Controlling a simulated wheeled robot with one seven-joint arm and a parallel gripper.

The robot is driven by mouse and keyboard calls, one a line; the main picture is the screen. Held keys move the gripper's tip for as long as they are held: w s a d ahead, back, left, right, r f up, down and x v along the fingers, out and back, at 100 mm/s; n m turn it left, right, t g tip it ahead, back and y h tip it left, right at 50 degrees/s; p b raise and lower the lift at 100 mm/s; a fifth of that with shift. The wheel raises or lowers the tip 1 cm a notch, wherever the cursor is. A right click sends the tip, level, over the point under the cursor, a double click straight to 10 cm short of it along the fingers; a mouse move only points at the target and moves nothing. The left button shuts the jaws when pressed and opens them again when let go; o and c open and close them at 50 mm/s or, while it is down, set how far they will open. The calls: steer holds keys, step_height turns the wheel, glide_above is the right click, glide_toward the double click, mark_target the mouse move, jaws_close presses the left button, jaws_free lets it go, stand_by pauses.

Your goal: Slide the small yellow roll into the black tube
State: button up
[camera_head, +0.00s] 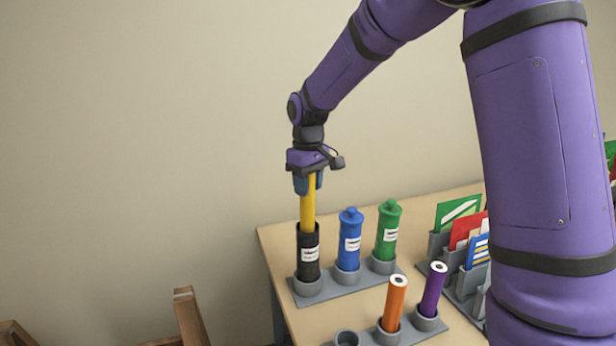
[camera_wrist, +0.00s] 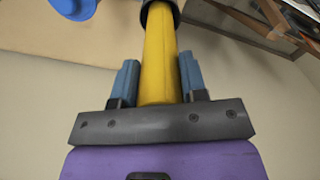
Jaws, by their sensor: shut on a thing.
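The yellow roll (camera_head: 308,203) stands upright, its lower end inside the mouth of the black tube (camera_head: 307,262). Most of its upper length shows above the rim. The black tube is upright in the left socket of a grey holder. My gripper (camera_head: 308,183) points down and is shut on the upper part of the yellow roll. In the wrist view the yellow roll (camera_wrist: 160,55) runs between the two blue fingers (camera_wrist: 158,85), and its far end goes into the dark tube rim (camera_wrist: 172,7). How deep it sits inside is hidden.
Capped blue (camera_head: 348,242) and green (camera_head: 387,232) tubes stand right of the black tube in the same holder. In front, orange (camera_head: 393,303) and purple (camera_head: 432,290) rolls stand in another rack beside an empty socket (camera_head: 346,338). Card racks (camera_head: 467,258) stand at the right. Air left of the table is clear.

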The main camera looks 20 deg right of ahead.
mark_target(308, 214)
steer(key=shift+f, duration=4.25)
steer(key=o, duration=1.3)
steer(key=shift+c, duration=0.2)
steer(key=shift+r, duration=0.1)
step_height(308, 214, up, 11)
steer(key=shift+f, duration=0.2)
